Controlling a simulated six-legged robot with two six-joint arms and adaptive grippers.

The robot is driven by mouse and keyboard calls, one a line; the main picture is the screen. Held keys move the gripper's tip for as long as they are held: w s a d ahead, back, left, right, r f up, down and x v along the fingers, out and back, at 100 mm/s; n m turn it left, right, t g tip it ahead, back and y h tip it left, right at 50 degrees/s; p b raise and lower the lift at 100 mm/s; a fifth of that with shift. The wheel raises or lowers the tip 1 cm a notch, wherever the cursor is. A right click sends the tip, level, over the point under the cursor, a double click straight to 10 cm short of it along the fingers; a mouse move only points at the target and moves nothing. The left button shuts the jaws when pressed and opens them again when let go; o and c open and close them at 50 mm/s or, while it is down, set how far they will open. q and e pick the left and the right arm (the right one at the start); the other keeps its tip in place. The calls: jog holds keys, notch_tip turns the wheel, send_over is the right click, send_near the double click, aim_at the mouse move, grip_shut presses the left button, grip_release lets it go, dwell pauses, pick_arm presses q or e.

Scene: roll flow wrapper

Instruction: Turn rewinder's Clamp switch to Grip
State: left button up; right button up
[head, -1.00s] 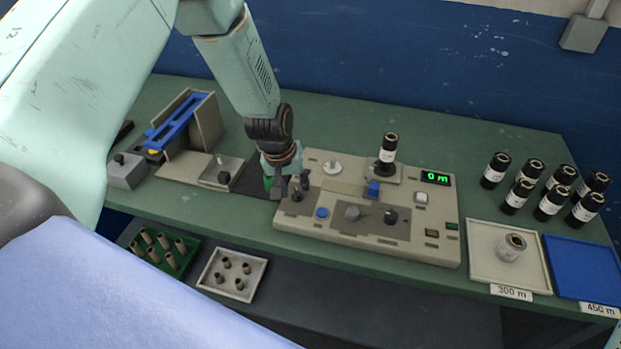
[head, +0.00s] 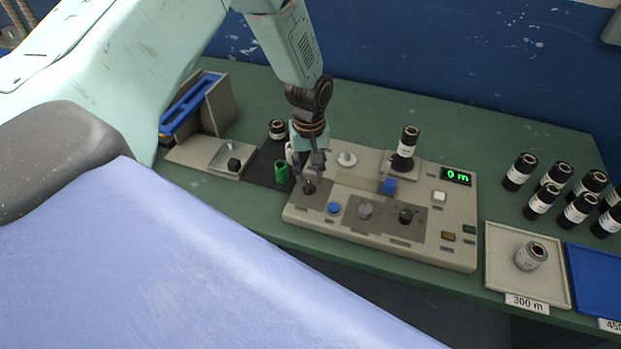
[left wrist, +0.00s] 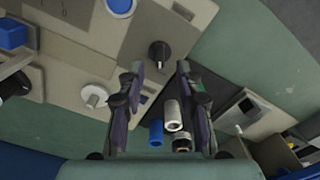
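The rewinder (head: 455,225) is a beige panel with a green "0 m" display. At its left end, a black knob (head: 309,187) stands on a grey plate; it also shows in the left wrist view (left wrist: 159,51). Another black knob (head: 406,216) and a grey knob (head: 365,210) share a darker plate. The switch labels are too small to read. My left gripper (head: 310,172) points down close above the left-end knob. In the left wrist view, its fingers (left wrist: 160,68) are apart with nothing between them, and the knob lies just beyond the tips. My right gripper is out of view.
A blue button (head: 334,208) sits right of the left-end knob. A green core (head: 282,172) and a dark roll (head: 277,129) stand close left of my gripper. A dark roll (head: 407,142) stands on the rewinder's back. Several rolls and a tray (head: 500,270) are at right.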

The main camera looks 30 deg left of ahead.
aim_at(309, 185)
pick_arm(q)
notch_tip(309, 185, down, 4)
jog(key=shift+s+r, duration=0.1)
jog(key=shift+s, duration=0.05)
jog(key=shift+f, duration=0.3)
jog(key=shift+w, duration=0.2)
jog(key=shift+s, duration=0.1)
grip_shut()
